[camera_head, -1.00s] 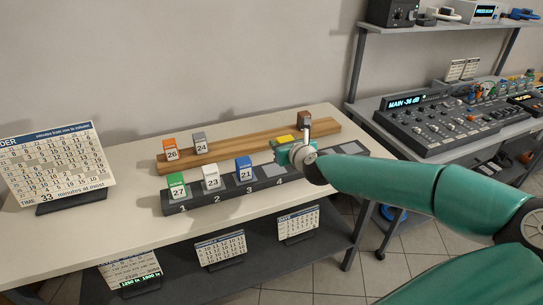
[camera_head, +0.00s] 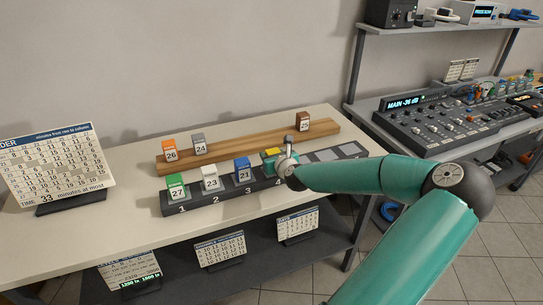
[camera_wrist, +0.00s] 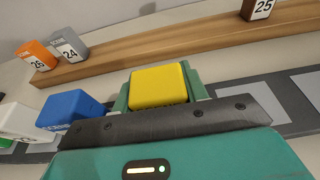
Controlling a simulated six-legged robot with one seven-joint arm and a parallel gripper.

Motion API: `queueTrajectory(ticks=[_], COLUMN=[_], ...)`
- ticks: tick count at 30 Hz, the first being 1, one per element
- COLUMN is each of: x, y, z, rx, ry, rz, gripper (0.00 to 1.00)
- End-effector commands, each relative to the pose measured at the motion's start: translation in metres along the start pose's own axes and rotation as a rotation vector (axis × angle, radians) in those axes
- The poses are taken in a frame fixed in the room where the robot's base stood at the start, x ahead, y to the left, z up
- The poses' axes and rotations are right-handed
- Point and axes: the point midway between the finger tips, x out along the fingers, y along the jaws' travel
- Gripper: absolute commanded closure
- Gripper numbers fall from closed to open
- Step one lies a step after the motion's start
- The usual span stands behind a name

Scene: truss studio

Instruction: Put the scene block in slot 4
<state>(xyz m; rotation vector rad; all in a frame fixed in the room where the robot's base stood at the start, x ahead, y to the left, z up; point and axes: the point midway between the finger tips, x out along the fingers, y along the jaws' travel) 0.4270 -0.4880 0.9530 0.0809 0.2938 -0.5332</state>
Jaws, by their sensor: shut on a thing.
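My gripper (camera_head: 271,161) is shut on a yellow block (camera_wrist: 160,85), with one green finger on each side of it. In the head view the yellow block (camera_head: 273,152) is at slot 4 of the dark slotted rack (camera_head: 228,198), just right of the blue block 21 (camera_head: 242,169). The gripper hides the block's lower part, so I cannot tell whether it touches the slot. Green block 27 (camera_head: 176,186) is in slot 1, white block 23 (camera_head: 210,177) in slot 2, and block 21 in slot 3.
Behind the rack, a wooden rail (camera_head: 250,143) holds orange block 26 (camera_head: 170,150), grey block 24 (camera_head: 199,144) and brown block 25 (camera_head: 303,122). Bare rack slots (camera_head: 350,151) lie to the right. A calendar-like board (camera_head: 55,165) stands at left; a mixing console (camera_head: 450,120) is at right.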

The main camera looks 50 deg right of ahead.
Motion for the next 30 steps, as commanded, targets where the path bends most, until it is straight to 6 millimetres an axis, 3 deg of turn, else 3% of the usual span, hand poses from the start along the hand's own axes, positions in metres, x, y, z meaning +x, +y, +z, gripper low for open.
queueTrajectory(ticks=[11, 12, 15, 26, 30], x=[0.002, 0.002, 0.002, 0.001, -0.012], y=[0.001, 0.001, 0.001, 0.001, -0.001], z=[-0.005, -0.006, -0.006, -0.003, -0.003], rx=[0.001, 0.000, 0.000, -0.002, 0.001], ry=[-0.002, -0.001, -0.001, -0.001, 0.000], rz=[0.001, 0.001, 0.001, 0.000, -0.001], gripper=[0.81, 0.55, 0.35, 0.35, 0.35])
